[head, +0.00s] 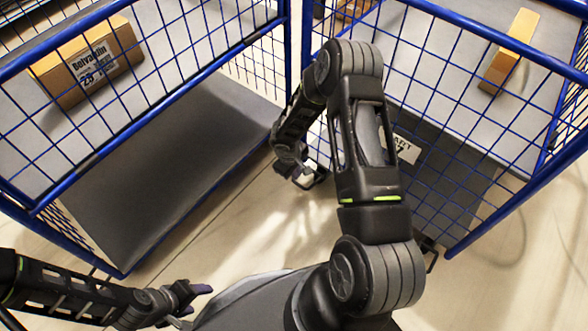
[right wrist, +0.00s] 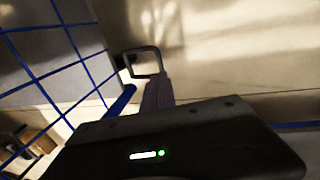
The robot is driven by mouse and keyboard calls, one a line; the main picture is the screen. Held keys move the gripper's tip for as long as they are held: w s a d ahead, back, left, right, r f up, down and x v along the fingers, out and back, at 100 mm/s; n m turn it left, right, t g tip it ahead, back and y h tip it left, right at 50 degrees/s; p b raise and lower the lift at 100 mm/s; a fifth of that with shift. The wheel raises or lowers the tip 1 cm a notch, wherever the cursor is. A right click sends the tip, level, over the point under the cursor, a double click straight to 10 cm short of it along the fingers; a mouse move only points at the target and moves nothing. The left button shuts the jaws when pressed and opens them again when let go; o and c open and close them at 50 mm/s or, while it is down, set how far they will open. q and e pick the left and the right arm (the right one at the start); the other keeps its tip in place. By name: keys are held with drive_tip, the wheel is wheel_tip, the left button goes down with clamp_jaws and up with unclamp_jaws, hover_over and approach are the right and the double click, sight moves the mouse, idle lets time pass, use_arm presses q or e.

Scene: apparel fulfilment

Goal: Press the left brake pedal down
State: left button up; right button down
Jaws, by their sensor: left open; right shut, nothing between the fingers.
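The left brake pedal, a dark looped frame, shows at the foot of the right-hand blue cart (head: 318,180), beside my right gripper (head: 301,172). In the right wrist view the pedal (right wrist: 143,51) stands out over the pale floor, just beyond the shut fingers (right wrist: 156,92). The fingertips overlap the pedal's near side there; I cannot tell whether they touch it. My right gripper is shut and empty. My left gripper (head: 195,298) is open and empty, low at the left. A second looped pedal (head: 431,257) shows at the cart's near right corner.
A left blue mesh cart (head: 160,125) carries a labelled carton (head: 88,65) on its upper shelf. The right cart holds another carton (head: 509,52) behind its blue mesh. Pale floor (head: 255,235) is open between the carts. My right arm hides part of the right cart.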

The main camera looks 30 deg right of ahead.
sight(299, 185)
use_arm(q)
drive_tip(key=f, duration=0.1)
drive_tip(key=b, duration=0.1)
drive_tip(key=f+b, duration=0.1)
drive_tip(key=shift+w+a+f, duration=0.3)
drive_tip(key=shift+w+a, duration=0.05)
use_arm(e)
drive_tip(key=f, duration=0.2)
drive_tip(key=d+f, duration=0.1)
drive_tip(key=f, duration=0.5)
drive_tip(key=shift+w+d, duration=0.25)
use_arm(q)
drive_tip(key=shift+f, duration=0.1)
wheel_tip(299, 185, down, 9)
drive_tip(key=w+b, duration=0.1)
drive_tip(key=b, duration=0.8)
drive_tip(key=shift+w+f+t, duration=0.2)
drive_tip(key=shift+w+t, duration=0.1)
drive_tip(key=shift+t, duration=0.1)
use_arm(e)
wheel_tip(299, 185, down, 7)
drive_tip(key=a, duration=0.1)
drive_tip(key=shift+s+a+r, duration=0.2)
drive_tip(key=shift+s+a, duration=0.05)
drive_tip(key=shift+a, duration=0.1)
